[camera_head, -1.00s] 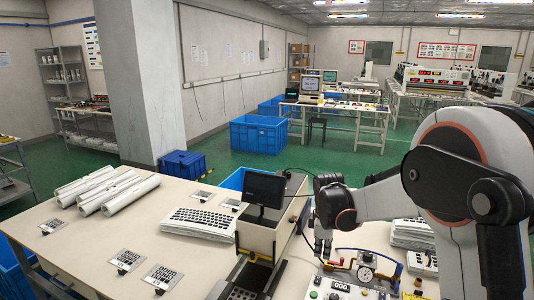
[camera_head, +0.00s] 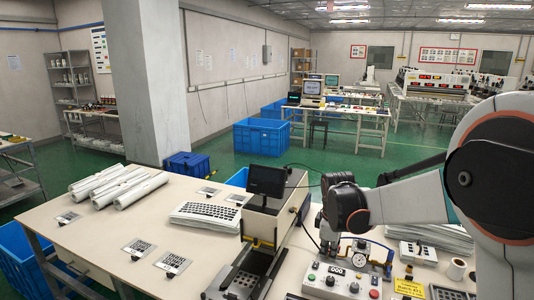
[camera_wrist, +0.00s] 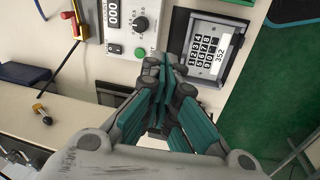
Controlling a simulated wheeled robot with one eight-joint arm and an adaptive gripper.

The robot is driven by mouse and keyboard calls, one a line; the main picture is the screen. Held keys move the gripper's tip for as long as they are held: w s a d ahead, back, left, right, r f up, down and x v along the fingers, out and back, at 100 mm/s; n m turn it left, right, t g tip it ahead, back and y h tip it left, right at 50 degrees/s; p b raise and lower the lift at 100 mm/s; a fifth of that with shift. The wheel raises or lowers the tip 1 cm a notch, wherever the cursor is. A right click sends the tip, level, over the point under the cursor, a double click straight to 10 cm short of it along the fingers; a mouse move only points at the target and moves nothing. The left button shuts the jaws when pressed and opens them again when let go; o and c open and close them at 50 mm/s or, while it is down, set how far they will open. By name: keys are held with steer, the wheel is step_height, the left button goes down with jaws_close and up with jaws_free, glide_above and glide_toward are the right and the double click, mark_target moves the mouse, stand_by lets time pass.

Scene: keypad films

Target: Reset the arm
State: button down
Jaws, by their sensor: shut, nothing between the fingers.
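My arm reaches in from the right side of the head view. My gripper (camera_head: 328,242) points down over the worktable (camera_head: 105,240), behind a control box (camera_head: 322,282) with a small display, a knob and buttons. In the wrist view my gripper (camera_wrist: 163,68) is shut and empty, its green-lined fingers together. The fingers appear just beside a dark-framed number keypad (camera_wrist: 210,48) marked 352. I cannot tell whether they touch anything. The control box's green button (camera_wrist: 140,53) is left of the fingers.
A small black monitor (camera_head: 266,180) on a stand and white keypad sheets (camera_head: 205,216) lie left of my gripper. A gauge with hoses (camera_head: 360,247) stands close on its right. White rolls (camera_head: 118,186) and printed code cards (camera_head: 138,246) lie on the left of the table.

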steer(key=s+d+r+m+t, duration=0.1)
steer(key=s+r+m, duration=0.2)
steer(key=s+r, duration=0.3)
steer(key=s+r+m+t, duration=0.2)
steer(key=s+r+m, duration=0.15)
steer(key=s, duration=0.55)
steer(key=s+m+t+b, duration=0.1)
steer(key=s+m, duration=0.4)
steer(key=s, duration=0.8)
steer(key=shift+s+d+f+m+t, duration=0.35)
steer(key=shift+d+f+t, duration=0.1)
steer(key=shift+t, duration=0.15)
